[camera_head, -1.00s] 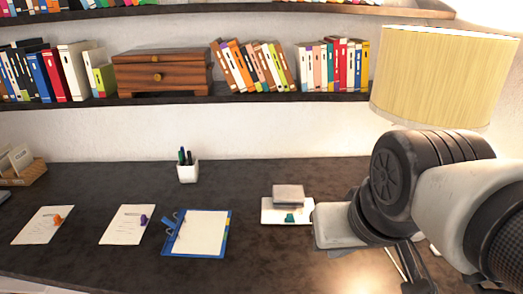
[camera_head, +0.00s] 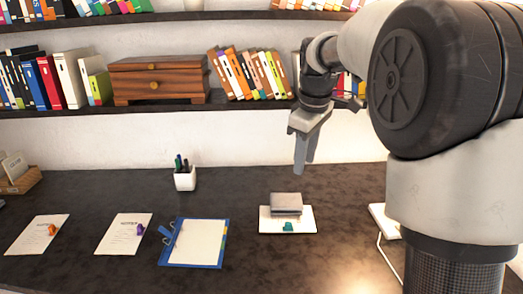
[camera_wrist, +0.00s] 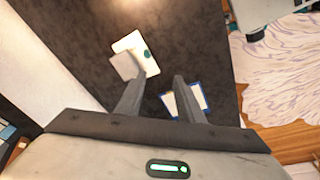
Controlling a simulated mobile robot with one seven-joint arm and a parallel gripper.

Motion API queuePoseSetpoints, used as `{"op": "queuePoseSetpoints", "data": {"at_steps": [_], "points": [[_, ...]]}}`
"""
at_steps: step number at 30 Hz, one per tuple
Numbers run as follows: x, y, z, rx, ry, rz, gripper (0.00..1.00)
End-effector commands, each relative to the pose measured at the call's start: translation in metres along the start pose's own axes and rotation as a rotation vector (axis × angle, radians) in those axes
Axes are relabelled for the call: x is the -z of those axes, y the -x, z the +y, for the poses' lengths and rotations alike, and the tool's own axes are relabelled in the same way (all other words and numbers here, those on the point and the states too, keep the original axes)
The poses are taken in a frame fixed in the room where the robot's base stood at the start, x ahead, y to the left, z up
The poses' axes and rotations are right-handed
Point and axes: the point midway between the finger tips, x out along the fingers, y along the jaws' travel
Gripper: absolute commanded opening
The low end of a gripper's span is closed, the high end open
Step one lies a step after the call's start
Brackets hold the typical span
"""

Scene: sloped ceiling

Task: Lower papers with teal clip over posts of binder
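The white papers with the teal clip (camera_head: 288,227) lie on the desk right of centre, with a grey block (camera_head: 286,203) resting on their back part. They also show in the wrist view (camera_wrist: 149,65). The blue binder (camera_head: 193,262) lies open to their left, holding a white sheet, with its ring or post hardware (camera_head: 170,234) along the left side. In the wrist view the binder (camera_wrist: 190,116) is partly hidden behind a finger. My gripper (camera_head: 302,170) is above the desk behind the papers, pointing down. Its fingers are apart with nothing between them in the wrist view (camera_wrist: 163,80).
Papers with an orange clip (camera_head: 37,233) and papers with a purple clip (camera_head: 124,233) lie on the left. A white pen cup (camera_head: 185,180) stands at the back. A shelf (camera_head: 150,108) with books and a wooden box (camera_head: 160,80) runs above. The desk (camera_head: 100,190) has free room between these.

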Motion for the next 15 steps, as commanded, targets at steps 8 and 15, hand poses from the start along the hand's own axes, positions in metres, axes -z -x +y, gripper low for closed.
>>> {"op": "queuePoseSetpoints", "data": {"at_steps": [8, 15], "points": [[0.051, -0.116, 0.063, 0.115, 0.393, -0.069, 0.34], [0.062, -0.178, 0.077, 0.174, 0.588, -0.083, 0.34]]}}
